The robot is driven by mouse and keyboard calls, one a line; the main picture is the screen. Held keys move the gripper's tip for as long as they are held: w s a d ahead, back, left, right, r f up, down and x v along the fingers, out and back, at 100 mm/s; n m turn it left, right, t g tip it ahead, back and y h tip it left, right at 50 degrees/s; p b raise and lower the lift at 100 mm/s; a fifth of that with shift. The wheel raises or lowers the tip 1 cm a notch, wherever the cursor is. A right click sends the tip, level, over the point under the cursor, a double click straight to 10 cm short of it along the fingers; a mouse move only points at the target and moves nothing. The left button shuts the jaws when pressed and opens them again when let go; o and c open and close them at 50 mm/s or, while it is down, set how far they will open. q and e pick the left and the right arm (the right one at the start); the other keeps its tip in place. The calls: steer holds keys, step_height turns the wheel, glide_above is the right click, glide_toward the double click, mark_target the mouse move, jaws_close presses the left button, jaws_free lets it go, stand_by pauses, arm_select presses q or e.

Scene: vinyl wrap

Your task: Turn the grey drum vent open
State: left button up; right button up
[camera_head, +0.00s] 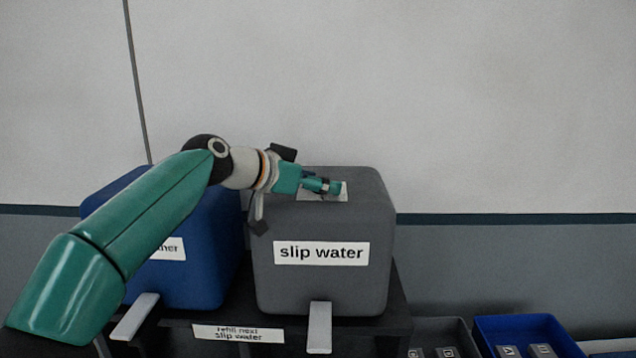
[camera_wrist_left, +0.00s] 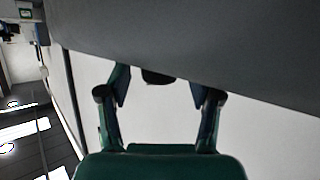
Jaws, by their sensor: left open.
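The grey drum (camera_head: 324,285), labelled "slip water", stands on a dark stand. A pale plate (camera_head: 308,196) lies on its top. My left gripper (camera_head: 337,187) reaches over the drum's top from the left, above the plate. In the left wrist view its fingers (camera_wrist_left: 163,90) are spread, with nothing gripped. A small dark piece, which looks like the vent (camera_wrist_left: 158,77), juts from the grey drum side (camera_wrist_left: 225,45) and shows between the fingertips. In the head view the vent is hidden by the gripper or too small to tell. My right gripper is not in view.
A blue drum (camera_head: 210,265) stands left of the grey one, partly behind my left arm. Pale levers (camera_head: 319,328) stick out below the drums. A "refill next slip water" label (camera_head: 238,334) is on the stand. A blue bin (camera_head: 485,325) sits at lower right.

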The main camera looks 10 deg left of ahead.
arm_select(q)
steer(key=v, duration=1.1)
steer(key=shift+s+a, duration=0.25)
steer(key=shift+a, duration=0.05)
